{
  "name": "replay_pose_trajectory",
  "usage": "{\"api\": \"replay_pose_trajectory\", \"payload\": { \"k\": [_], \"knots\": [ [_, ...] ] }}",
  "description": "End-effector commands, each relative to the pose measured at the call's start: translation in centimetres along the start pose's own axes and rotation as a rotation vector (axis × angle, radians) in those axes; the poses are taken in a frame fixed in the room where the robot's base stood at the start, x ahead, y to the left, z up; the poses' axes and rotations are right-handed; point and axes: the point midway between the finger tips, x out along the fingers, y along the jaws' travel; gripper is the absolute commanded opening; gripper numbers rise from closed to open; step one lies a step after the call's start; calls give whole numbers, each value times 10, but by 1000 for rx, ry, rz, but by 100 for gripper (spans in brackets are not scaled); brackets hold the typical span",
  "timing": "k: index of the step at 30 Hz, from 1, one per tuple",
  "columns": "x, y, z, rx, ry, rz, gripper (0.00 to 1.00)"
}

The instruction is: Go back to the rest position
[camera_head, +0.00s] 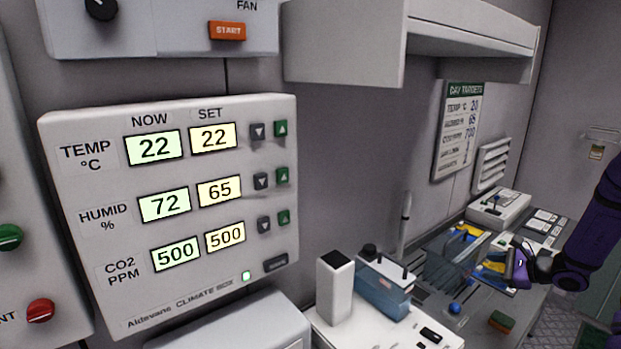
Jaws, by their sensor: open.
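My gripper (514,264) is at the right of the head view, at the end of my purple arm, which comes in from the right edge. It is open and small in the picture. It appears over or in front of the cluttered bench at the right; its exact height above the bench is hard to tell. I see nothing clearly held in it. It is well apart in the picture from the white climate box (215,276) on the wall at the left.
The climate box shows temperature 22/22, humidity 72/65 and CO2 500/500. A targets sheet (459,128) hangs under a white overhead cabinet (345,45). Below stand a white block (334,290), a blue-grey box (383,292) and a bench (480,310) with small tools.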

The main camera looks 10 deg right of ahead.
Motion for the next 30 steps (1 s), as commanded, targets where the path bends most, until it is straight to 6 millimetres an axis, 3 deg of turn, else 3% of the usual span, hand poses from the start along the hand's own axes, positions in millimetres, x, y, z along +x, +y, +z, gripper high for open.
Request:
{"api": "replay_pose_trajectory", "payload": {
  "k": [1,3,15,24,30],
  "knots": [
    [2,-3,26,-56,-9,44,51],
    [3,-2,57,-125,-20,105,51],
    [-7,28,217,-534,-51,425,51],
    [-36,70,310,-851,-35,626,51],
    [-64,101,358,-1069,-8,736,51]
  ]
}}
